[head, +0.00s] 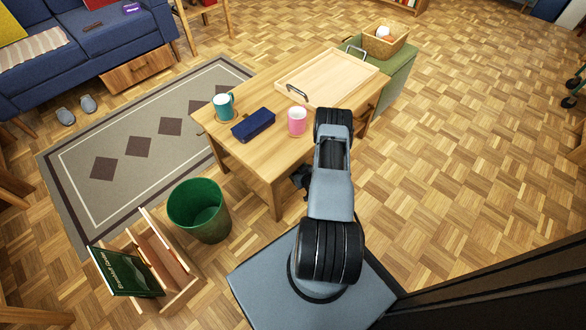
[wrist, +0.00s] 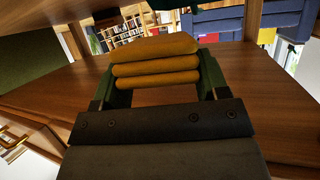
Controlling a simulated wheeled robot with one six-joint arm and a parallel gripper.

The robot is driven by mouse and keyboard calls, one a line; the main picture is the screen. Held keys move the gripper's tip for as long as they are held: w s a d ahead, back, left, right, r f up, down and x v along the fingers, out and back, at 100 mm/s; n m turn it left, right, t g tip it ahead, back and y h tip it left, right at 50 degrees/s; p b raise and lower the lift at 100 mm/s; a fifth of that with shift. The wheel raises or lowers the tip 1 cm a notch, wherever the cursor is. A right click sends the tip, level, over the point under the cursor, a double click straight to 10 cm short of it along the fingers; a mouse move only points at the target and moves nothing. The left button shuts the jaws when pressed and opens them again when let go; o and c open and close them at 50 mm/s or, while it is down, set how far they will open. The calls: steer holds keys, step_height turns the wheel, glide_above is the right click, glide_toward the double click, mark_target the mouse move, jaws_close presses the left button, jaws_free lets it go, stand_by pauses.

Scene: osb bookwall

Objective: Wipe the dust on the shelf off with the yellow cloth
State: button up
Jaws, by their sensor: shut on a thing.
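The yellow cloth (wrist: 154,69) shows in the wrist view as a thick folded stack of layers, mustard in colour. My gripper (wrist: 163,82) is shut on it, with a green finger on each side. The cloth is over a brown wooden surface (wrist: 50,92), which looks like the shelf, with another wooden board (wrist: 50,14) above. I cannot tell whether the cloth touches the surface. No dust can be made out. In the head view my arm reaches to the near side of the wooden table (head: 262,158); the cloth is hidden there.
On the table are a teal mug (head: 223,106), a dark blue case (head: 253,124), a pink mug (head: 297,121) and a wooden tray (head: 345,84). A green bin (head: 200,211) and a wooden rack with a green book (head: 127,272) stand left.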

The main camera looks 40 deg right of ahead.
steer(key=shift+w+f+b, duration=0.35)
steer(key=shift+f+b, duration=0.45)
steer(key=shift+f, duration=0.1)
steer(key=shift+w+f+b, duration=0.3)
steer(key=shift+f+b, duration=0.5)
steer(key=shift+f, duration=0.1)
steer(key=shift+s+d+f+b, duration=0.1)
steer(key=shift+f+b, duration=0.25)
steer(key=shift+f, duration=0.1)
steer(key=shift+s+d+f+b, duration=0.1)
steer(key=shift+f+b, duration=0.2)
steer(key=shift+f, duration=0.15)
steer(key=shift+a+f+b, duration=0.1)
steer(key=shift+f+b, duration=0.75)
steer(key=shift+f, duration=0.1)
steer(key=shift+w+d+r+b, duration=0.15)
steer(key=shift+d+b, duration=0.1)
steer(key=shift+d, duration=0.5)
steer(key=shift+w+d+f+b, duration=0.1)
steer(key=shift+d+b, duration=0.15)
steer(key=shift+d, duration=0.55)
steer(key=shift+w+d+r+b, duration=0.15)
steer(key=shift+d+b, duration=0.1)
steer(key=shift+d, duration=0.5)
steer(key=shift+w+d+f, duration=0.1)
steer(key=shift+w+d, duration=0.1)
steer(key=shift+d, duration=0.8)
steer(key=shift+w+d+f, duration=0.1)
steer(key=shift+w+d, duration=0.05)
steer(key=shift+d, duration=0.85)
